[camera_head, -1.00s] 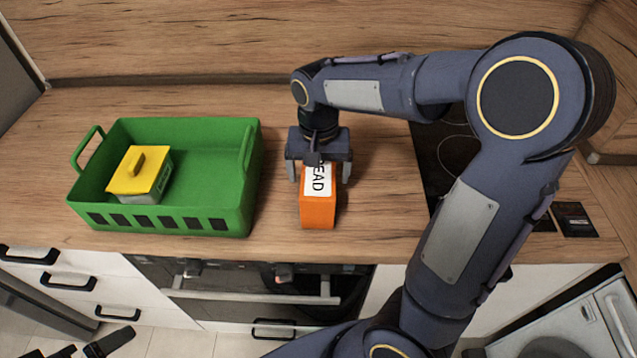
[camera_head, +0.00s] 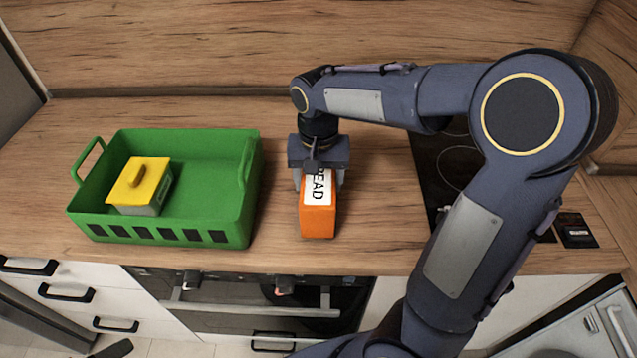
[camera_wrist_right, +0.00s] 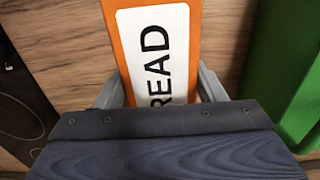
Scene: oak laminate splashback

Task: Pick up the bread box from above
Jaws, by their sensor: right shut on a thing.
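The bread box (camera_head: 318,221) is orange with a white label that partly reads "READ". It sits on the wooden worktop, right of the green crate. My right gripper (camera_head: 320,182) comes down on it from above, at its far part, with a finger on either side. In the right wrist view the bread box (camera_wrist_right: 158,40) runs between the two fingers (camera_wrist_right: 160,92), which are shut on it. The gripper body hides the far end of the box. I cannot tell whether its underside touches the worktop. My left gripper is not clearly in view.
A green crate (camera_head: 215,230) stands on the left of the worktop (camera_head: 385,235), holding a box with a yellow lid (camera_head: 140,185). A dark hob (camera_head: 432,185) is at the right, partly behind my arm. The worktop's front edge is close to the bread box.

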